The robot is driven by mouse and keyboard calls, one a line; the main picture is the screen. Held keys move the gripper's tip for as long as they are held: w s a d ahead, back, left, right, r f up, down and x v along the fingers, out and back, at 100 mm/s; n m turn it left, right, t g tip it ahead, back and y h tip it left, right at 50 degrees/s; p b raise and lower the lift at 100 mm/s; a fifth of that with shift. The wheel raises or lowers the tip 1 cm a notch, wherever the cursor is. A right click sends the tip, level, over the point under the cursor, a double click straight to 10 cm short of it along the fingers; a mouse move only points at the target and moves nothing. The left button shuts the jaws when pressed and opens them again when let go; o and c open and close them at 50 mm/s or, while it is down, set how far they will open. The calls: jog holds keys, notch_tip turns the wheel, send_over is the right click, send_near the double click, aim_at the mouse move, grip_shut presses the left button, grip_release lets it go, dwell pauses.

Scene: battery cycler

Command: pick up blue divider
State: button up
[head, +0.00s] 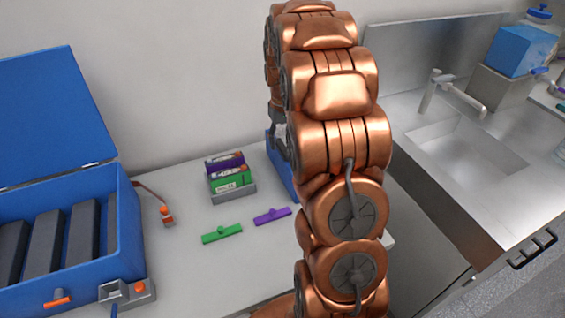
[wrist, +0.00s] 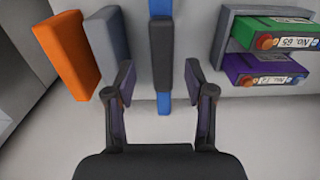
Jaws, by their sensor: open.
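The blue divider (wrist: 164,103) shows in the wrist view as an upright blue strip. A dark grey block (wrist: 161,50) covers its middle, and blue shows above and below it. My gripper (wrist: 160,80) is open, with one finger on each side of the block and strip. Gaps show between the fingers and the block. In the head view, a blue piece (head: 282,165) stands on the table, partly hidden by my copper arm. I cannot tell if it is the same piece. The fingers are hidden there.
An orange slab (wrist: 66,55) and a grey slab (wrist: 106,52) stand left of my gripper. A grey holder with green (wrist: 278,35) and purple (wrist: 262,70) batteries is at right. A blue case (head: 128,225) stands left; a sink (head: 465,150) is right.

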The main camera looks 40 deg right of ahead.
aim_at(282, 156)
jog(key=shift+s+a+f+p, duration=0.1)
jog(key=shift+f+p, duration=0.65)
jog(key=shift+f, duration=0.95)
jog(key=shift+a+f+p, duration=0.1)
jog(key=shift+f+p, duration=0.6)
jog(key=shift+f, duration=1)
jog(key=shift+c, duration=0.4)
grip_shut()
